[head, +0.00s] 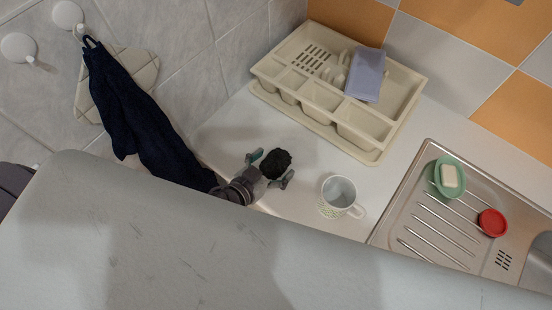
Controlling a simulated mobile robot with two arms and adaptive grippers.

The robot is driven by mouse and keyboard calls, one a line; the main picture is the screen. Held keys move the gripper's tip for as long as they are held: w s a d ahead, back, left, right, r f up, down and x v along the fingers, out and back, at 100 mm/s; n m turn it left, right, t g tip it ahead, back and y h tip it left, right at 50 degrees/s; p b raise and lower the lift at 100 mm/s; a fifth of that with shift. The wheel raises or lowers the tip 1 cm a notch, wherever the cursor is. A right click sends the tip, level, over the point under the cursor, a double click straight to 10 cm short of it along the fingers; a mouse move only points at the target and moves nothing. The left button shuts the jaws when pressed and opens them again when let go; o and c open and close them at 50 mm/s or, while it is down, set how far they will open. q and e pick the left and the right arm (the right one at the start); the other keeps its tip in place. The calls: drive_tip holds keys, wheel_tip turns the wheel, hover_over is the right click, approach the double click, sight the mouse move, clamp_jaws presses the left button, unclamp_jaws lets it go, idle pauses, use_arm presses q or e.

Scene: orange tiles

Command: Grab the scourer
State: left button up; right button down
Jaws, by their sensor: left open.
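A dark, rough-edged lump that looks like the scourer (276,162) lies on the white worktop near its left end. My left gripper (271,168) is open at the scourer, with one finger on its left side and the other on its lower right side. I cannot tell whether the fingers touch it. My right gripper is not in view.
A white mug (338,192) stands close to the right of my left gripper. A cream cutlery tray (373,157) holding a bluish-grey block (366,75) sits behind. A steel sink drainer (408,205) carries a green soap dish (441,187) and a red round item (492,222). A dark towel (140,125) hangs left.

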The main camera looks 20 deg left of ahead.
use_arm(q)
drive_tip(key=shift+c, duration=0.4)
drive_tip(key=c, duration=0.8)
